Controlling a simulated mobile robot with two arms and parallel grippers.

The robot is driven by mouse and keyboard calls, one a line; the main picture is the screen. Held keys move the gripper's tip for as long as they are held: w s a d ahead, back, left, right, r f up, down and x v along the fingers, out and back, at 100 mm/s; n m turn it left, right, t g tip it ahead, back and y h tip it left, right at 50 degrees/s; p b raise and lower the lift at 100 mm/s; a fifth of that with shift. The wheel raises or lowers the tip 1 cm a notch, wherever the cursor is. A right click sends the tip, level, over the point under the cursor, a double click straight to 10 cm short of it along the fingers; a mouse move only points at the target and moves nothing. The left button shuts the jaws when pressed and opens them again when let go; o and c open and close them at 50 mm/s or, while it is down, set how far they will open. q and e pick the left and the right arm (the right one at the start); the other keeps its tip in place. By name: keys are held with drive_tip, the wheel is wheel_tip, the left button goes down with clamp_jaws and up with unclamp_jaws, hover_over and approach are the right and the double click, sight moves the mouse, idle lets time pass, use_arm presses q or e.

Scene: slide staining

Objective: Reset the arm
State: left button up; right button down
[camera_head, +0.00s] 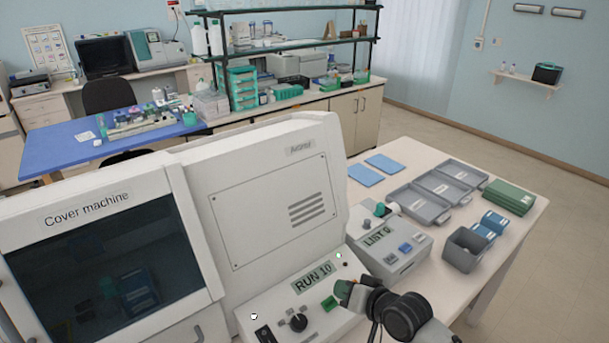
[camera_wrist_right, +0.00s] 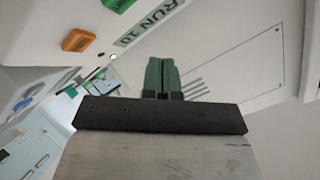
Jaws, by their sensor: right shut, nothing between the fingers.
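My right gripper (camera_head: 343,290) is in front of the white machine's control panel, close to the green button (camera_head: 329,303) in the head view; whether it touches the panel cannot be told. In the right wrist view its green fingers (camera_wrist_right: 163,75) are together with nothing between them. That view also shows the green button (camera_wrist_right: 118,4) and an orange button (camera_wrist_right: 78,40), which I cannot make out in the head view. My left gripper is in neither view.
The cover machine (camera_head: 90,200) with a dark window stands at left. Right of the panel are a grey device (camera_head: 395,258), grey trays (camera_head: 405,206), blue mats (camera_head: 366,175), green boxes (camera_head: 510,197) and a grey bin (camera_head: 462,262). A blue bench (camera_head: 60,150) is behind.

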drive_tip(key=s+d+f+n+g+h, duration=0.1)
drive_tip(key=s+d+g+h, duration=0.15)
drive_tip(key=s, duration=0.75)
drive_tip(key=s+d+f+n+g+h, duration=0.1)
drive_tip(key=s+d+g+h, duration=0.15)
drive_tip(key=s, duration=0.75)
drive_tip(key=s+d+f+n+g+h, duration=0.1)
drive_tip(key=s+d+g+h, duration=0.2)
drive_tip(key=s, duration=0.7)
drive_tip(key=s+b+x, duration=0.2)
drive_tip(key=b+x, duration=0.1)
drive_tip(key=x, duration=0.8)
drive_tip(key=s+f+b+x, duration=0.1)
drive_tip(key=s+b+x, duration=0.1)
drive_tip(key=x, duration=0.8)
drive_tip(key=s+d+b+x, duration=0.1)
drive_tip(key=s+b+x, duration=0.2)
drive_tip(key=x, duration=0.8)
drive_tip(key=s+d+f+b, duration=0.1)
drive_tip(key=s+f+b, duration=0.1)
drive_tip(key=s+f, duration=0.3)
drive_tip(key=s+d+f+g+b, duration=0.1)
drive_tip(key=s+f, duration=0.4)
drive_tip(key=f, duration=0.6)
drive_tip(key=s+d+f+b, duration=0.1)
drive_tip(key=s+f+b, duration=0.2)
drive_tip(key=s+f, duration=0.3)
wheel_tip(320, 180, down, 3)
drive_tip(key=shift+r, duration=0.25)
